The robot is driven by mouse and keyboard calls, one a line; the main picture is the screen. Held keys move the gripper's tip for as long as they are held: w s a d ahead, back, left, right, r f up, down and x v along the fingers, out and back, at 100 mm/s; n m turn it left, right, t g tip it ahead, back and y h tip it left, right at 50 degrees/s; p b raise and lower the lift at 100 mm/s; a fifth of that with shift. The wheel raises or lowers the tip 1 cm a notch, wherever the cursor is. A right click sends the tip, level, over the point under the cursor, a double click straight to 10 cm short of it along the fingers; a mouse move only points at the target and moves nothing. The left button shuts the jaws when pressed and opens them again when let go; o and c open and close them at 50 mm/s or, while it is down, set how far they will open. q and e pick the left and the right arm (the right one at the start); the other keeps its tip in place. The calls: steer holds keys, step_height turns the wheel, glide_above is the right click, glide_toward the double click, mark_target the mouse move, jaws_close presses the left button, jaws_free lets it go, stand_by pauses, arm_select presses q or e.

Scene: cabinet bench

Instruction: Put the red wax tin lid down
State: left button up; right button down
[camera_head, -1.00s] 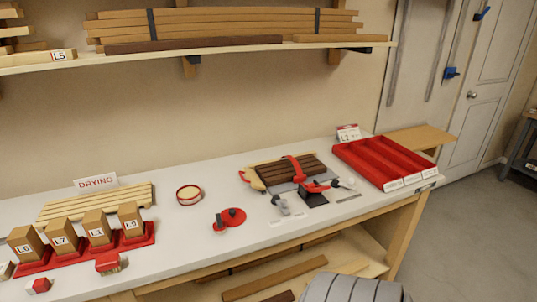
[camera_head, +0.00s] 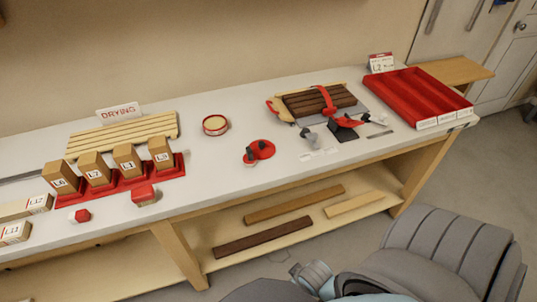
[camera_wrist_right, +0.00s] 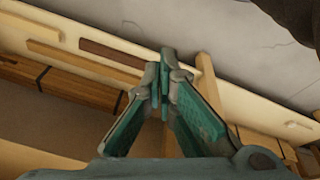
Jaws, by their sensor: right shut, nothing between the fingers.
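The red wax tin lid (camera_head: 262,149) appears as a flat red disc on the white bench top, with a small red and dark item (camera_head: 250,155) at its left edge. The round wax tin (camera_head: 215,125) stands open behind it to the left, with pale wax inside and a red rim. My right gripper (camera_wrist_right: 165,58) is shut and empty in the right wrist view, its fingertips together, with lower-shelf boards behind it. It is away from the lid. My left gripper is in neither current view.
A red rack (camera_head: 128,187) with labelled wooden blocks and a slatted drying board (camera_head: 120,138) are at left. Clamped dark strips (camera_head: 318,101) lie right of the tin, beside a red divided tray (camera_head: 420,95). Bare bench surrounds the lid. Boards lie on the lower shelf (camera_head: 370,187).

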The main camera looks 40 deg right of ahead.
step_height(320, 180, up, 12)
steer(key=w+p, duration=0.1)
steer(key=w, duration=0.2)
steer(key=m, duration=0.4)
glide_toward(267, 155)
steer(key=s+r, duration=0.2)
steer(key=s, duration=0.3)
steer(key=x, duration=0.2)
steer(key=b+x, duration=0.1)
steer(key=x, duration=0.2)
steer(key=a+b+x, duration=0.1)
steer(key=x, duration=0.2)
steer(key=shift+w+f, duration=0.1)
steer(key=shift+w, duration=0.25)
steer(key=w, duration=0.1)
steer(key=w+b, duration=0.1)
steer(key=w+d+f+b, duration=0.1)
steer(key=shift+w+f+t, duration=0.1)
steer(key=shift+w+t, duration=0.1)
steer(key=shift+t, duration=0.1)
steer(key=shift+w+b, duration=0.25)
steer(key=shift+b, duration=0.1)
steer(key=shift+w+r, duration=0.15)
steer(key=shift+r, duration=0.1)
arm_select(q)
steer(key=f, duration=0.1)
steer(key=w+f, duration=0.1)
steer(key=f, duration=0.1)
steer(key=shift+f, duration=0.15)
